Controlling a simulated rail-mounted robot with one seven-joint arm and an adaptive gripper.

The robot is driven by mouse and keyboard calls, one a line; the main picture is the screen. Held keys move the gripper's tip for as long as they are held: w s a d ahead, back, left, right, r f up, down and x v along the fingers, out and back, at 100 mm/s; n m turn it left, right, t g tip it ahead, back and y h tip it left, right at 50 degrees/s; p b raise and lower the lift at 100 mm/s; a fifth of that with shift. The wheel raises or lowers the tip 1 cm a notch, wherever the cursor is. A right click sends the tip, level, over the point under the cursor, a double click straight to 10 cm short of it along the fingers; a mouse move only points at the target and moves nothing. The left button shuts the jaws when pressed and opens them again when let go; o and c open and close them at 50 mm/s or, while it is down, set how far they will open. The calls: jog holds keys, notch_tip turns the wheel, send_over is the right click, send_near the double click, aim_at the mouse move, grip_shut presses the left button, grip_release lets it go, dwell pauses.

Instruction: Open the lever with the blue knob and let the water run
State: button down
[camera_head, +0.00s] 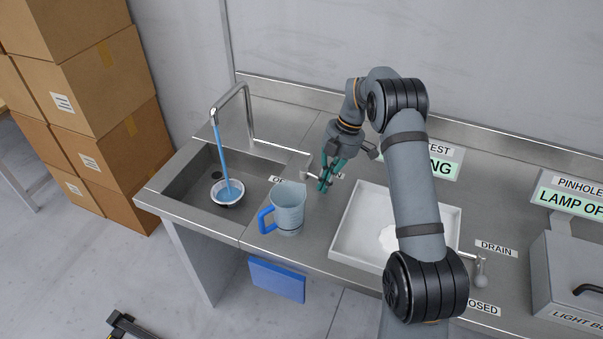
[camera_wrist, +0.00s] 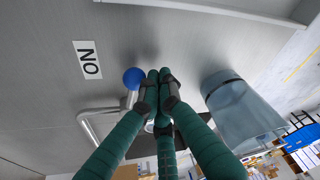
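The blue knob (camera_wrist: 133,78) shows in the wrist view, close to a white ON label (camera_wrist: 88,60); I cannot make it out in the head view. My gripper (camera_wrist: 158,82) has its teal fingers drawn together, tips right beside the knob; whether they touch it is unclear. In the head view my gripper (camera_head: 326,181) is low over the counter, right of the sink. From the metal tap (camera_head: 247,103) a blue stream of water (camera_head: 224,158) runs into a small white bowl (camera_head: 228,193) in the sink (camera_head: 180,183).
A translucent jug (camera_head: 289,209) with a blue handle stands left of my gripper; its clear body (camera_wrist: 240,108) fills the right of the wrist view. A white tray (camera_head: 343,247) lies to the right. A grey box (camera_head: 570,272) stands at the far right.

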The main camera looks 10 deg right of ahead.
aim_at(316, 204)
jog(key=s+b, duration=0.1)
jog(key=s+a+f+b, duration=0.1)
jog(key=s+a+b, duration=0.1)
jog(key=shift+a+f, duration=0.1)
jog(key=shift+f, duration=0.15)
jog(key=w+a+p+v, duration=0.1)
jog(key=v, duration=0.9)
jog(key=shift+w+a+r+p, duration=0.2)
jog(key=shift+w+r+p, duration=0.1)
jog(key=shift+w+r, duration=0.1)
jog(key=shift+f, duration=0.1)
